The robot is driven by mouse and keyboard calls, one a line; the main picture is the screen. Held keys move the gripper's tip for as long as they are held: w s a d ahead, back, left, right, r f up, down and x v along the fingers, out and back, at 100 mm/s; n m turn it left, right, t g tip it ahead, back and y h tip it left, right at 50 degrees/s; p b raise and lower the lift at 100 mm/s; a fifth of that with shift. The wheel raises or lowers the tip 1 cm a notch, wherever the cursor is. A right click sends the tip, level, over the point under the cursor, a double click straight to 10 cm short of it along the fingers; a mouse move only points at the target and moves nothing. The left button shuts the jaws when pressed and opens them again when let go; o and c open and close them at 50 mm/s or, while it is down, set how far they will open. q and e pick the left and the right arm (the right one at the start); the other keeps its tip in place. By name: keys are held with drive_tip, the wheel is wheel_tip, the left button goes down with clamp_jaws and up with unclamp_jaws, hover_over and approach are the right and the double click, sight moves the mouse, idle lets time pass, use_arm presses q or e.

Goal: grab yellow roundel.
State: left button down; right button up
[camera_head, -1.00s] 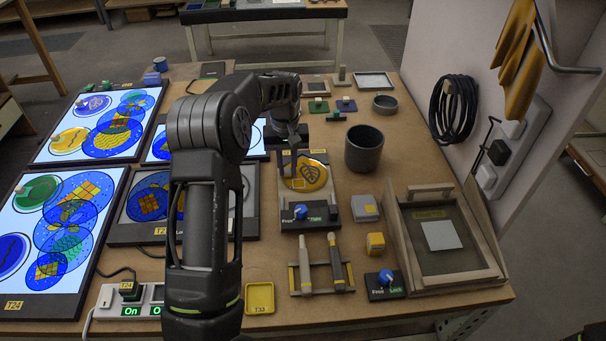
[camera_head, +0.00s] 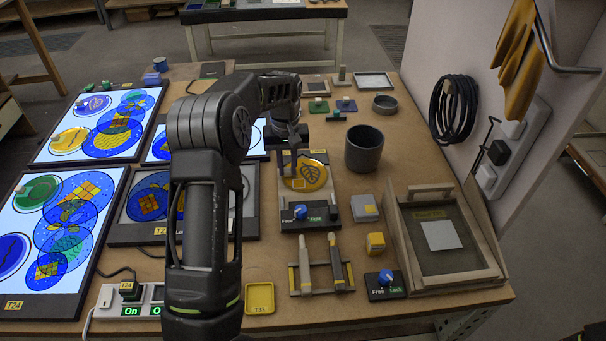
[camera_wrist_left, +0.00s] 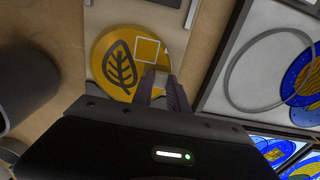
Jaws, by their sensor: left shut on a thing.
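The yellow roundel (camera_head: 310,176) with a dark leaf drawing lies on the small board with a blue knob, right of my left arm in the head view. In the left wrist view the roundel (camera_wrist_left: 122,62) fills the upper middle, with a pale square outline on it. My left gripper (camera_head: 292,172) points down at the roundel's left part. In the left wrist view its fingers (camera_wrist_left: 160,82) close on a small pale piece at the roundel's edge. The fingers hide part of that edge. My right gripper is not in view.
A dark cup (camera_head: 364,150) stands right of the roundel. A wood-framed tray (camera_head: 405,245) is at the right. Lit panels (camera_head: 75,283) with glass pieces cover the left. Brushes (camera_head: 338,262) on a rack and a yellow block (camera_head: 375,243) lie in front.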

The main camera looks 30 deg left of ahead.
use_arm(q)
drive_tip(key=shift+w+r, duration=0.1)
drive_tip(key=shift+r, duration=0.5)
wheel_tip(320, 180, up, 9)
drive_tip(key=b, duration=0.1)
drive_tip(key=shift+b, duration=0.35)
drive_tip(key=shift+a+f, duration=0.1)
